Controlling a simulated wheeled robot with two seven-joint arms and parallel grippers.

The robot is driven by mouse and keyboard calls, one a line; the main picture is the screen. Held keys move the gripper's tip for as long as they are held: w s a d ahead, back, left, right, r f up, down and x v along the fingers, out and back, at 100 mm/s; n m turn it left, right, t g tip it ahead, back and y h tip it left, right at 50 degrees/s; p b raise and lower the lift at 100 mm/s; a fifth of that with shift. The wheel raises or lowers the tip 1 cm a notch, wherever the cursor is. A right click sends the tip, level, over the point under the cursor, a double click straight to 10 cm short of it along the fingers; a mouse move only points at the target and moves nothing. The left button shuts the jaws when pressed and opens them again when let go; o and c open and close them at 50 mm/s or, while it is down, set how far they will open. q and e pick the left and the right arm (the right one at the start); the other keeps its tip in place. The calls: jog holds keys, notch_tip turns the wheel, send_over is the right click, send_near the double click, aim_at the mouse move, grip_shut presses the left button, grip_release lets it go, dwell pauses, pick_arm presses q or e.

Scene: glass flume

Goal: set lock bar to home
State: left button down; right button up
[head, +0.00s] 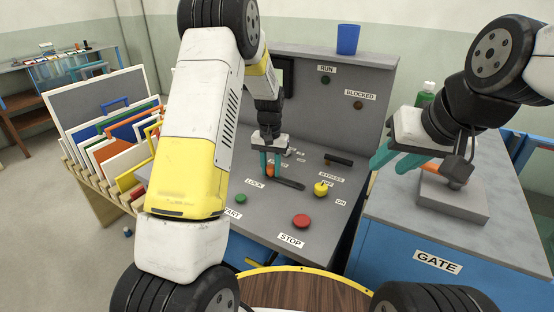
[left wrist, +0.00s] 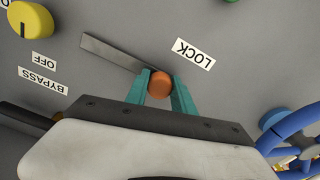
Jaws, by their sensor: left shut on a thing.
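The lock bar is a flat grey bar (left wrist: 115,52) with an orange knob (left wrist: 160,86), lying on the sloped grey panel near the LOCK label (left wrist: 192,54). In the head view the bar (head: 291,184) runs to the right of the knob. My left gripper (head: 272,164) reaches down to the panel, and its teal fingers (left wrist: 159,88) are shut on the orange knob, one on each side. No home mark can be made out in either view. My right gripper (head: 394,161) hangs over the GATE cabinet with its teal fingers apart and empty.
Close to the bar are a yellow bypass knob (head: 321,188), a red STOP button (head: 301,221), a green START button (head: 240,198) and a black handle (head: 339,159). A blue cup (head: 347,39) stands on the panel's top. A rack of boards (head: 110,135) stands left.

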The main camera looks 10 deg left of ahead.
aim_at(282, 182)
dwell(0.4)
pick_arm(q)
jog(key=shift+s+d, duration=0.3)
jog(key=shift+d, duration=0.4)
jog(key=shift+s+d, duration=0.25)
jog(key=shift+d, duration=0.4)
jog(key=shift+s+d, duration=0.3)
jog(key=shift+d, duration=0.4)
jog(key=c, duration=1.1)
grip_release()
jog(key=shift+d, duration=0.1)
jog(key=shift+o, duration=0.2)
notch_tip(282, 182, up, 8)
jog(key=shift+f, duration=0.1)
